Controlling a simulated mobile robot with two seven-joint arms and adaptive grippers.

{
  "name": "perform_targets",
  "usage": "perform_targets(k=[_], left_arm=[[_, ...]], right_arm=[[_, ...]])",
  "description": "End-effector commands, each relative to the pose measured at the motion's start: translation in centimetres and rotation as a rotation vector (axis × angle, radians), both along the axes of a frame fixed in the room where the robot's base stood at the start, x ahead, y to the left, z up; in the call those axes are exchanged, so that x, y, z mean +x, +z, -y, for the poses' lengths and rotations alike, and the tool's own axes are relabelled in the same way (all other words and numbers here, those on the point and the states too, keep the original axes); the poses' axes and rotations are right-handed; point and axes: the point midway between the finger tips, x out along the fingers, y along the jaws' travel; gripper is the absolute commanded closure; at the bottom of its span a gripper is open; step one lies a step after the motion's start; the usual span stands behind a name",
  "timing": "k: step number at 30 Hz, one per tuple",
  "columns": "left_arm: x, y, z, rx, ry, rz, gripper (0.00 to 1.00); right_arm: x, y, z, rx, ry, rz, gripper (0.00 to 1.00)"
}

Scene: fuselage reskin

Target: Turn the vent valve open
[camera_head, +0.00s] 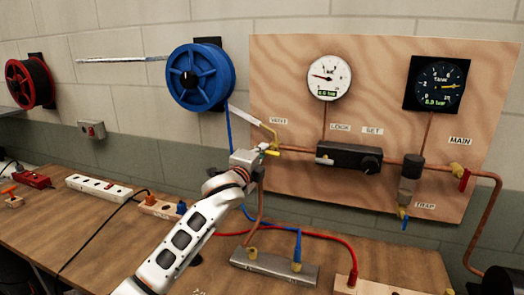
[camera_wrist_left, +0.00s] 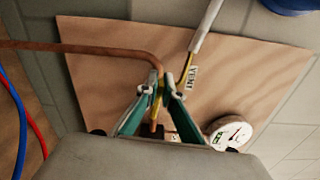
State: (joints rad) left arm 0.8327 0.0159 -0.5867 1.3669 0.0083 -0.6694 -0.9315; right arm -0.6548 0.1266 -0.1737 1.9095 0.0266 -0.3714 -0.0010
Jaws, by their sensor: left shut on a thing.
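The vent valve sits on the left edge of the wooden panel, under the VENT label (camera_head: 278,121). Its yellow handle (camera_head: 271,153) shows just at the tip of my left gripper (camera_head: 262,150). In the left wrist view, the teal fingers of my left gripper (camera_wrist_left: 160,92) are close together around a narrow yellow piece, the valve handle (camera_wrist_left: 157,96). The gripper is shut on it. The fingers and gripper body hide part of the valve. A copper pipe (camera_wrist_left: 100,47) runs up to the valve there. My right gripper is in neither view.
The panel (camera_head: 285,70) carries two round gauges, a black regulator block (camera_head: 345,157) and a red-handled MAIN valve (camera_head: 464,179). A blue hose reel (camera_head: 201,78) hangs left of it. Hoses, a manifold (camera_head: 274,265) and power strips lie on the bench (camera_head: 75,225) below.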

Motion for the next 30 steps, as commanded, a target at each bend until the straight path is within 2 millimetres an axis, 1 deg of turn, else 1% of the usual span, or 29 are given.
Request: perform_targets(k=[9,24,25,26,27,30], left_arm=[[0.00,-0.38,-0.01,-0.098,0.000,-0.034,1.00],[-0.02,-0.45,0.03,-0.113,-0.001,-0.039,1.00],[-0.02,-0.45,0.03,-0.113,-0.001,-0.039,0.89],[-0.02,-0.45,0.03,-0.113,-0.001,-0.039,0.81],[-0.02,-0.45,0.03,-0.113,-0.001,-0.039,0.76],[-0.02,-0.40,0.01,-0.113,-0.001,-0.039,0.76]], right_arm=[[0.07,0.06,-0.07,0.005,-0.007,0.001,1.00],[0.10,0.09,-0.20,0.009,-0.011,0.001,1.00],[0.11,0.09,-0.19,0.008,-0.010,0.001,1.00],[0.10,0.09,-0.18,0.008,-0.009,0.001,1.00],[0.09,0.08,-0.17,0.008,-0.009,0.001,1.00],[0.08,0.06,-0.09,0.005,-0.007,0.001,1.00]])
